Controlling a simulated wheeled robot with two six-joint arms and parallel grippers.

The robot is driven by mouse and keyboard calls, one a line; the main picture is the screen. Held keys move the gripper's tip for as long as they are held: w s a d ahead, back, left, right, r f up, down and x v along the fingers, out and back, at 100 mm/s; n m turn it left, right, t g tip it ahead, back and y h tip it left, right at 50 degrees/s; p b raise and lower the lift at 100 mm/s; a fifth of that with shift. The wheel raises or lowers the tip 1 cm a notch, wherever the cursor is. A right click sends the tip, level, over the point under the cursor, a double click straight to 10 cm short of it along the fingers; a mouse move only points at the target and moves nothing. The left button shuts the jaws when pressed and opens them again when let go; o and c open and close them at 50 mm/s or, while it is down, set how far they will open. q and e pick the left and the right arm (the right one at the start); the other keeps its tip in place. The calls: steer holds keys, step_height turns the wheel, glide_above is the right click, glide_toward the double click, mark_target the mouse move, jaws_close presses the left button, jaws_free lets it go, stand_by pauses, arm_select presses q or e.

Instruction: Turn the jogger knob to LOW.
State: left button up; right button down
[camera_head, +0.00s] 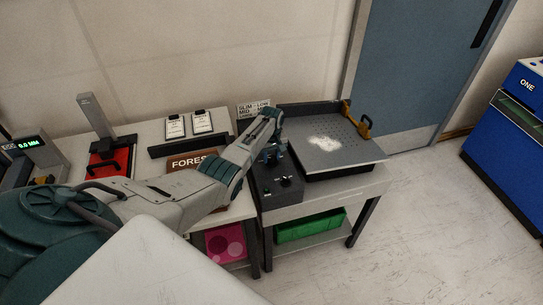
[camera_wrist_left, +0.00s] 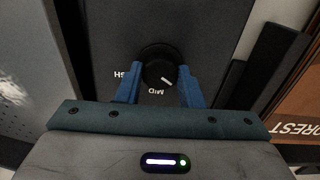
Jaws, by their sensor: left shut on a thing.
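The jogger knob (camera_wrist_left: 159,72) is round and black with a white pointer line, on a dark control box (camera_wrist_left: 110,30). In the left wrist view the blue fingers of my left gripper (camera_wrist_left: 159,84) stand either side of it, shut on it. The pointer slants to the lower right, to the right of the upside-down MID label. Another label, partly covered by the left finger, ends in H. No LOW label shows. In the head view my left gripper (camera_head: 274,153) reaches down to the control box, and the knob cannot be made out. My right gripper is not in view.
The jogger's grey plate (camera_head: 350,150) with white powder-like marks lies right of the control box. A sign (camera_head: 254,110) behind reads SLIM - LOW. A FOREST box (camera_head: 180,162), clipboards (camera_head: 202,121) and a red-based device (camera_head: 108,162) stand left. A green bin (camera_head: 310,225) is below.

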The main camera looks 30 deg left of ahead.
mark_target(271, 158)
arm_select(q)
steer(key=shift+w+r, duration=0.1)
stand_by(0.5)
steer(key=o, duration=1)
steer(key=shift+r, duration=0.35)
step_height(271, 158, up, 10)
steer(key=b, duration=0.2)
steer(key=shift+b, duration=0.35)
